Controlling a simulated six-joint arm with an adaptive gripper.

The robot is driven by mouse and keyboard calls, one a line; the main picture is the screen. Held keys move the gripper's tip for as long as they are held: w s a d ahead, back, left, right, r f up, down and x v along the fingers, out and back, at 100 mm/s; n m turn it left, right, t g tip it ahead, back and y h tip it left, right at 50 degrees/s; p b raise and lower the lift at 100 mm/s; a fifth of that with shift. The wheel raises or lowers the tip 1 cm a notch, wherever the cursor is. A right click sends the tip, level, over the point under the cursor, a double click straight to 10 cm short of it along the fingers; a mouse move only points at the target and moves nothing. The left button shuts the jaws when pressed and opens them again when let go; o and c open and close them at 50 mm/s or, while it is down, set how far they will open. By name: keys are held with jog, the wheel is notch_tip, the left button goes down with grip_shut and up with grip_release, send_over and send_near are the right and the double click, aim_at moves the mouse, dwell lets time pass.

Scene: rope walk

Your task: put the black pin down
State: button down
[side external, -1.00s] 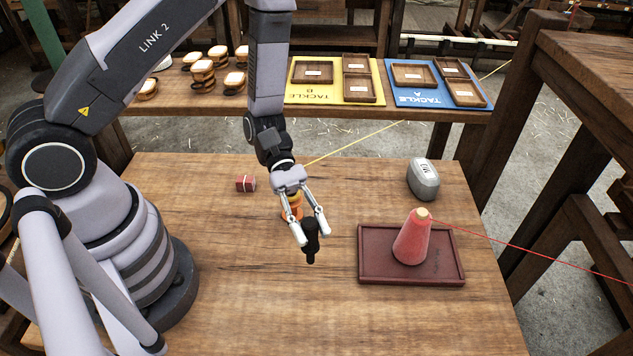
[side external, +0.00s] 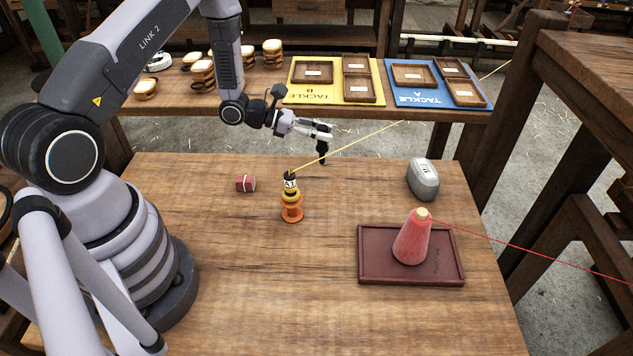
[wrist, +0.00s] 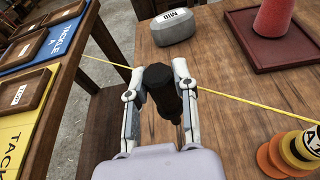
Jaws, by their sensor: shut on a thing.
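My gripper (side external: 322,141) is shut on the black pin (side external: 322,152), which hangs near the far edge of the work table. In the wrist view the black pin (wrist: 160,88) sits between the two fingers of my gripper (wrist: 158,80). The pin appears to be above the table surface (side external: 260,290), near a taut yellow line (side external: 362,137). The wrist view shows this line (wrist: 245,102) passing behind the pin and fingers; I cannot tell whether they touch.
A grey MID weight (side external: 423,180) and a red cone (side external: 411,240) on a dark red tray (side external: 372,272) are right. Yellow (side external: 330,96) and blue (side external: 427,99) tackle boards lie behind.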

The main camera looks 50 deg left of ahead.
aim_at(322, 147)
jog(key=shift+f, duration=2.3)
jog(key=shift+f, duration=0.2)
jog(key=c, duration=0.9)
grip_release()
jog(key=shift+r, duration=0.1)
